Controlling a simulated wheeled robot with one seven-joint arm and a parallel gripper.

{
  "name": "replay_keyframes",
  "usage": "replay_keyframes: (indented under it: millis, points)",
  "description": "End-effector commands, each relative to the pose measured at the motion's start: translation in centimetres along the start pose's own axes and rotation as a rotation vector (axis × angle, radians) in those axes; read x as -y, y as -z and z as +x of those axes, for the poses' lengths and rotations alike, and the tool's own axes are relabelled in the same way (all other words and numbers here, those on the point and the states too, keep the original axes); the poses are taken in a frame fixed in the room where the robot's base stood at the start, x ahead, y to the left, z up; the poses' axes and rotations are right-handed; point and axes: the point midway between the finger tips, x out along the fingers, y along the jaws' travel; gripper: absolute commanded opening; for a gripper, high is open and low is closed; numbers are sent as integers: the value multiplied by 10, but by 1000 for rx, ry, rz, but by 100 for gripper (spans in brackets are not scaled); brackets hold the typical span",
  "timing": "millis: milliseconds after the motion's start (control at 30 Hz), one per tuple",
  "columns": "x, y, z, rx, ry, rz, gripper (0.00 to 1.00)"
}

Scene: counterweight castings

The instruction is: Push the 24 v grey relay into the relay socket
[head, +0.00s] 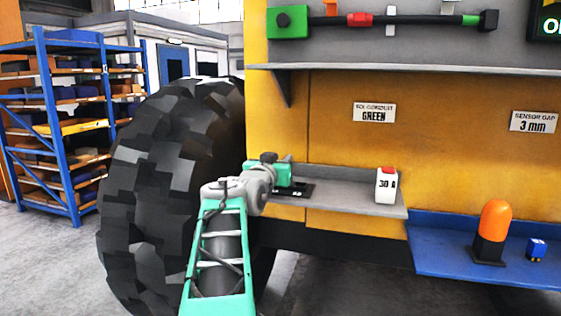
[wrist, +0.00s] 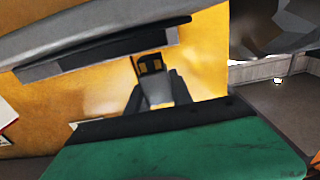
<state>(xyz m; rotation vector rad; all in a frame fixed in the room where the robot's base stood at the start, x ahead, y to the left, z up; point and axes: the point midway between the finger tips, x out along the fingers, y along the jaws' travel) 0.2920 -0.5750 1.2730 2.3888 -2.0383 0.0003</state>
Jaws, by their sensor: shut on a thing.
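My gripper (wrist: 155,82) is shut on a small grey block, which I take to be the grey relay (wrist: 157,93). In the wrist view it sits between the two dark fingers, below a dark piece with two yellow patches (wrist: 150,63). I cannot tell whether that piece is part of the relay or a thing beyond it. In the head view my gripper's green body (head: 282,175) is over the left part of the grey shelf, at a black plate (head: 296,191). The relay is hidden there. I cannot make out the relay socket clearly.
A white box marked 30 with a red top (head: 386,186) stands at the grey shelf's (head: 345,192) right end. A blue shelf (head: 440,252) holds an orange beacon (head: 493,228) and a small blue block (head: 536,249). A big tyre (head: 165,190) stands left of my arm.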

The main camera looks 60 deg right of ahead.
Motion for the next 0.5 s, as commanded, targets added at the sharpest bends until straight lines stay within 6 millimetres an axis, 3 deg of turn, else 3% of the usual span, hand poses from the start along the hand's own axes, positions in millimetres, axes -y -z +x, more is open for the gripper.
replay_keyframes:
  millis: [500]
  points:
    - [0, -14, 0, 0, 0, 0, 0]
